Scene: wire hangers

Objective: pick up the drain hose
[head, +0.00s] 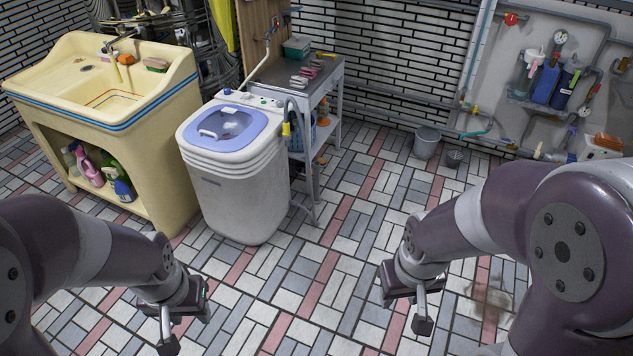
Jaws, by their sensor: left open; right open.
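A small white washing machine (238,190) with a blue lid stands on the tiled floor, left of centre. A thin grey hose (291,104) hangs at its upper right side beside a yellow piece (286,129). I take it to be the drain hose. Another bit of pale hose (301,208) shows low at the machine's right side; whether the two join is hidden. My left gripper (186,325) is open and empty over the floor in front of the machine. My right gripper (407,308) is open and empty, further right. Both are well apart from the hose.
A cream sink cabinet (150,145) with bottles inside stands left of the machine. A grey metal table (330,78) stands close behind it on the right. A bucket (427,142) sits by the back wall. The floor (350,235) between is clear.

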